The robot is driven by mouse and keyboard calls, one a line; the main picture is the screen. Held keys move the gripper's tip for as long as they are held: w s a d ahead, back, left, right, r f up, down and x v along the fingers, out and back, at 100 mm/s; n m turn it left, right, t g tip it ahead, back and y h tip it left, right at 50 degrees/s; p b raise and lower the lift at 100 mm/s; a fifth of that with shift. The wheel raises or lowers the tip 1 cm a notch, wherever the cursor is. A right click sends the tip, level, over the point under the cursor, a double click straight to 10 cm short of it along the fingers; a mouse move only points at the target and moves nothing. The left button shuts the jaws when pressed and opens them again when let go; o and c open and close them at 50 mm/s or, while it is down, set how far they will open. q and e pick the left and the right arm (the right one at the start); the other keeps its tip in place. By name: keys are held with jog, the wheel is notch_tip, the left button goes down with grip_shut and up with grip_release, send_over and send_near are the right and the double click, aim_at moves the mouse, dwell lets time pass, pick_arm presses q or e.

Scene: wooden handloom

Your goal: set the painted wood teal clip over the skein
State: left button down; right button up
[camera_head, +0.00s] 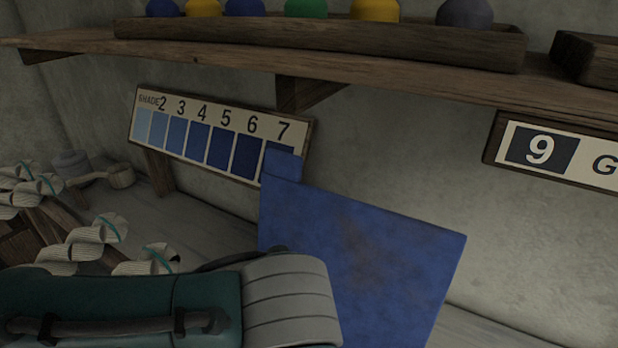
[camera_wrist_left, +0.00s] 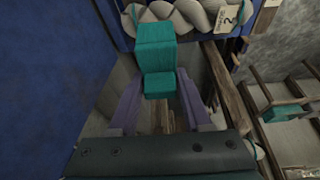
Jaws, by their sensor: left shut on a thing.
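The teal clip (camera_wrist_left: 155,46) is a blocky painted piece in the upper middle of the left wrist view. My left gripper (camera_wrist_left: 158,98), with greyish-purple fingers, is shut on the clip's lower end. A pale twisted skein (camera_wrist_left: 190,15) lies across the top of that view, just beyond the clip, beside a tag reading 2. The clip's top overlaps the skein in the picture; I cannot tell whether they touch. In the head view my left arm comes in low from the left, and its fingers and the clip are hidden. My right gripper is in neither view.
A large blue panel (camera_head: 370,255) stands in front of my left arm's end. A shade board (camera_head: 215,135) and a shelf (camera_head: 330,62) are behind. Another teal block (camera_wrist_left: 285,113) sits at right in the wrist view.

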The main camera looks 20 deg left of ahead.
pick_arm(q)
jog(key=shift+f+b, duration=2.2)
jog(key=shift+f, duration=0.05)
jog(key=shift+f+b, duration=1.7)
jog(key=shift+f, duration=0.8)
